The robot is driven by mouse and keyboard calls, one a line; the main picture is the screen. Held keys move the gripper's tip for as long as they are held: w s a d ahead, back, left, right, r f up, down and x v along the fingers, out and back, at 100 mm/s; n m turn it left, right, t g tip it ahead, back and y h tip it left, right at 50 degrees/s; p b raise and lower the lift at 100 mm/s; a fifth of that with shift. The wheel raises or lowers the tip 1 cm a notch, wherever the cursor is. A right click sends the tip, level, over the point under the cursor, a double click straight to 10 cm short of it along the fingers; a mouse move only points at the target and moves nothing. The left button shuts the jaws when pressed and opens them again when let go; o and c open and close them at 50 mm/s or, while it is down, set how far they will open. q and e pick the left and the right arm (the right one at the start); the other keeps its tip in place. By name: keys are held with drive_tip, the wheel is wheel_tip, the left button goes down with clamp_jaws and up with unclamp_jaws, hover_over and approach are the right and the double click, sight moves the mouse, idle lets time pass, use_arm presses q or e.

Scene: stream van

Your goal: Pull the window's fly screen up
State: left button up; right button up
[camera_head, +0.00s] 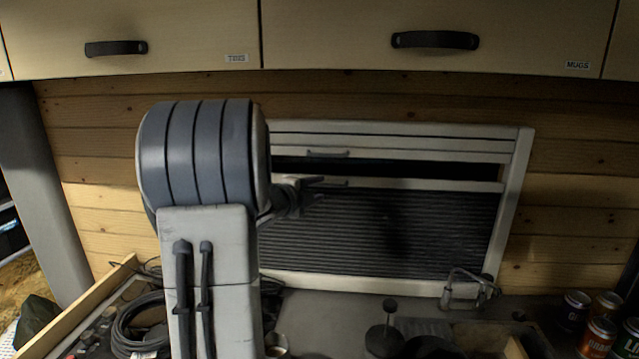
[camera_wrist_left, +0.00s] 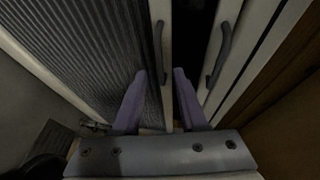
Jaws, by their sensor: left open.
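The window (camera_head: 522,165) has a pale frame on the plank wall. A dark pleated fly screen (camera_head: 440,235) fills its lower part, topped by a pale rail (camera_head: 440,184) with a small dark handle (camera_head: 335,184). A dark gap separates this rail from an upper rail with its own handle (camera_head: 328,153). My left gripper (camera_head: 320,184) is open in front of the lower rail. In the left wrist view its fingers (camera_wrist_left: 160,74) lie either side of the lower rail and its handle (camera_wrist_left: 158,50); contact cannot be told. The pleats (camera_wrist_left: 85,50) show to the left.
Cupboards with handles (camera_head: 435,40) hang above. The counter (camera_head: 330,310) below holds a tap (camera_head: 468,288), dark round objects and several cans (camera_head: 598,335) at right. Coiled cables (camera_head: 135,325) lie at lower left. My left arm hides the window's left side.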

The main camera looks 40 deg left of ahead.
sight(326, 186)
use_arm(q)
drive_tip(key=shift+p+x, duration=0.3)
drive_tip(key=shift+x, duration=1.25)
clamp_jaws()
